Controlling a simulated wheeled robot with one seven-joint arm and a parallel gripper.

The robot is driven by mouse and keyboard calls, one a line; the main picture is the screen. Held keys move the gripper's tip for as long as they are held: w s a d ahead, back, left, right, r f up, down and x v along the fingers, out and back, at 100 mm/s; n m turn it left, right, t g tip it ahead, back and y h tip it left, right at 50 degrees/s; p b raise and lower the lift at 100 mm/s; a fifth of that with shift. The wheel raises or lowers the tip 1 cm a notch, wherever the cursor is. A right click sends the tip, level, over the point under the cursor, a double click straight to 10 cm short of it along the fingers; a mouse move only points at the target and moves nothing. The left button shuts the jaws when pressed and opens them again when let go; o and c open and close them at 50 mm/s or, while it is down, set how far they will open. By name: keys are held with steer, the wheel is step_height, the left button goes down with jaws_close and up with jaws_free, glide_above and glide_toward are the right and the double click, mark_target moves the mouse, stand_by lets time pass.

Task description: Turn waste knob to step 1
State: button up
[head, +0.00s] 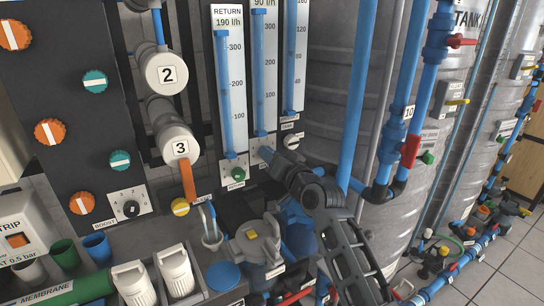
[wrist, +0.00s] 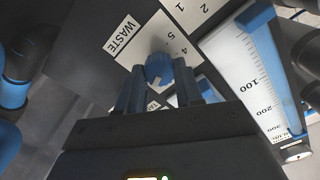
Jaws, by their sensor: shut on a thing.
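The waste knob (wrist: 158,70) is small and blue with a pale mark on its lower side. The fingers of my gripper (wrist: 160,80) are shut on the knob, one on each side. Some numbers are hidden behind the knob and fingers, so the exact step cannot be read. In the head view my gripper (head: 267,153) reaches to the panel below the flow meters and covers the knob there.
The return flow meter (head: 229,80) stands left of my gripper. A green knob (head: 238,174) is below it. A black boost knob (head: 131,208) is farther left. A blue vertical pipe (head: 357,90) and a grey tank (head: 325,80) stand close on the right. Valves and pipes crowd below.

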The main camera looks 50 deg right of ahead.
steer(key=o, duration=1)
steer(key=shift+o, duration=0.2)
steer(key=shift+s, duration=0.1)
steer(key=b+v, duration=0.1)
steer(key=v, duration=0.6)
steer(key=shift+s, duration=0.35)
steer(key=shift+a, duration=0.15)
